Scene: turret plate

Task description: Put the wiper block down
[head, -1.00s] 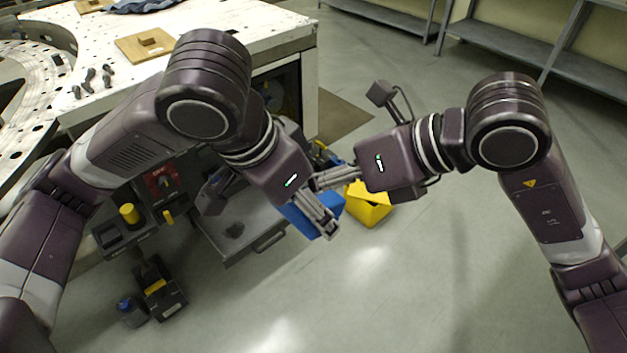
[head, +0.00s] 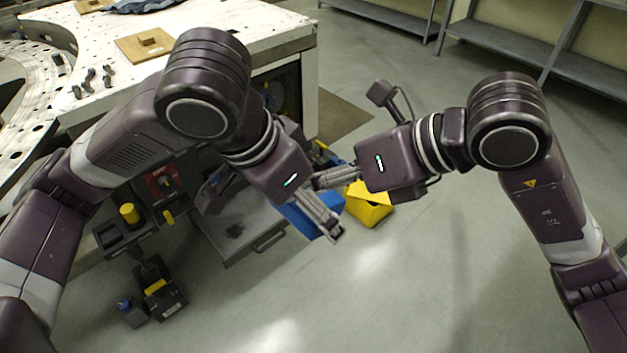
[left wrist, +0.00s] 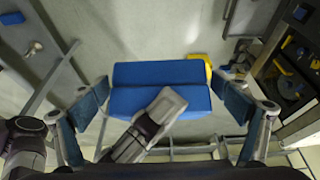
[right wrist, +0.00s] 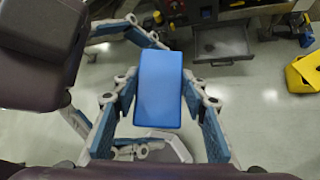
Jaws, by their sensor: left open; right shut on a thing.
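The wiper block appears as a blue block (head: 300,215) partly hidden behind the grippers in the head view. My right gripper (head: 322,181) is shut on it; in the right wrist view its fingers flank the long blue block (right wrist: 158,90). My left gripper (head: 334,234) is open. In the left wrist view its padded fingers stand at both sides of the block (left wrist: 160,73) with gaps between. A grey finger of my right gripper (left wrist: 165,105) crosses the block's near side there. The block is held in the air above the floor.
A yellow bin (head: 368,205) stands on the floor behind the grippers. A grey open drawer or tray (head: 238,232) lies below my left arm. The white worktable (head: 250,30) holds a wooden plate (head: 145,45). The floor at right is clear.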

